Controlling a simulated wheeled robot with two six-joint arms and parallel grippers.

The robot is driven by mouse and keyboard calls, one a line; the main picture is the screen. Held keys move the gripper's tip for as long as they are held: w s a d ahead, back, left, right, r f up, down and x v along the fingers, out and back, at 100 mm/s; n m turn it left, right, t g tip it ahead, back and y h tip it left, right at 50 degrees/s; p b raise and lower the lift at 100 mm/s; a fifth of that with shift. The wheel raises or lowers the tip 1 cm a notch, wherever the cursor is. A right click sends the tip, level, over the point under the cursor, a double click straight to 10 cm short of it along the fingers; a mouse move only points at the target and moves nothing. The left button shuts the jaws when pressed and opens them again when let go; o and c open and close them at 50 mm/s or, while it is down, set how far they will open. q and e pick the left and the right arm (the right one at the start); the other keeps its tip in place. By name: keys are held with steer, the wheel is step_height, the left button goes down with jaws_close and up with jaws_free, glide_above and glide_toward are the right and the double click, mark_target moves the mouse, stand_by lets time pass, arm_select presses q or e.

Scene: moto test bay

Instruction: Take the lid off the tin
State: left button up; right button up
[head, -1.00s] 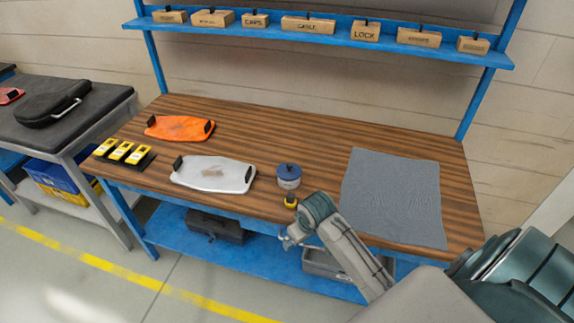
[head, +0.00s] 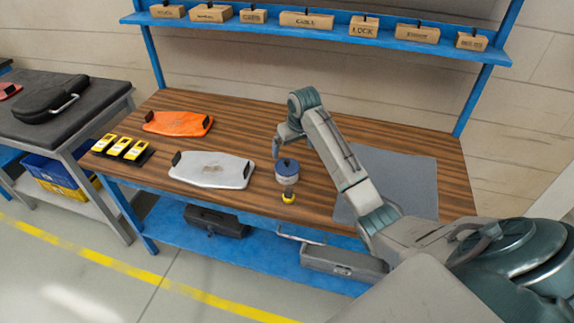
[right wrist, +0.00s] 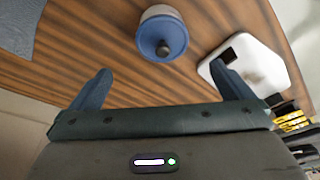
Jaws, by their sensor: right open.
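The tin (head: 288,179) stands upright near the front edge of the workbench, with its blue lid (head: 286,166) on. In the right wrist view the blue lid (right wrist: 155,40) has a dark knob, and the pale tin body (right wrist: 160,11) shows beyond it. My right gripper (head: 277,150) hangs just beyond and left of the tin in the head view. In the right wrist view my right gripper (right wrist: 163,82) is open and empty, its two blue fingers spread wide, with the tin ahead and apart from them. My left gripper is not in view.
A small yellow-and-dark item (head: 289,197) stands in front of the tin. A white tray (head: 212,171) lies left of it, an orange tray (head: 178,123) farther back, yellow devices (head: 123,148) at far left. A grey mat (head: 410,175) lies right, partly behind my arm. A shelf (head: 330,36) runs above.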

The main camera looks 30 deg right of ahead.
mark_target(288, 161)
steer(key=x, duration=0.4)
steer(key=shift+f+p, duration=0.2)
steer(key=shift+p, duration=0.2)
steer(key=shift+w+f, duration=0.1)
steer(key=shift+f, duration=0.1)
steer(key=p+x, duration=0.2)
steer(key=x, duration=0.2)
steer(key=shift+a, duration=0.15)
steer(key=shift+w+f, duration=0.15)
steer(key=shift+f, duration=0.2)
steer(key=c, duration=0.9)
